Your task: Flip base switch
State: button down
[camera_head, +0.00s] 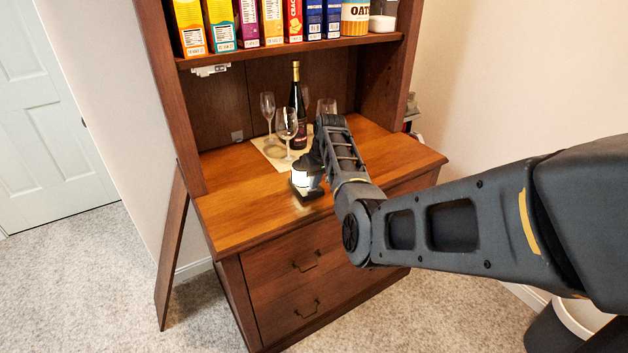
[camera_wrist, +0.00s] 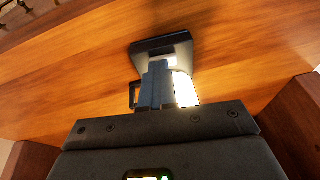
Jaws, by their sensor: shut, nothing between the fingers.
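A small lamp with a bright white glowing body (camera_head: 307,178) and a dark square base (camera_head: 308,194) stands on the hutch's wooden counter, near its front edge. In the wrist view the dark base (camera_wrist: 178,42) shows beyond my fingers, and the glowing body (camera_wrist: 185,90) is just to their right. My gripper (camera_wrist: 160,68) is shut and empty, its fingertips at or very near the base; I cannot tell if they touch it. In the head view my arm hides part of the lamp's top. No switch can be made out.
Behind the lamp, a dark bottle (camera_head: 297,107) and several glasses, one a wine glass (camera_head: 287,125), stand on or near a pale mat (camera_head: 268,150). Boxes, one of them red (camera_head: 293,20), line the shelf above. The counter's left part (camera_head: 235,215) is clear.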

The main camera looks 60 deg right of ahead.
aim_at(310, 190)
jog(key=shift+w+a+f, duration=0.1)
jog(key=shift+w+a, duration=0.3)
jog(key=shift+a, duration=0.3)
jog(key=shift+p, duration=0.3)
jog(key=shift+r, duration=0.3)
notch_tip(310, 190, up, 4)
jog(key=p, duration=0.3)
jog(key=shift+d+f, duration=0.1)
jog(key=shift+f, duration=0.15)
jog(key=d+v, duration=0.1)
jog(key=v, duration=0.9)
jog(key=shift+s, duration=0.4)
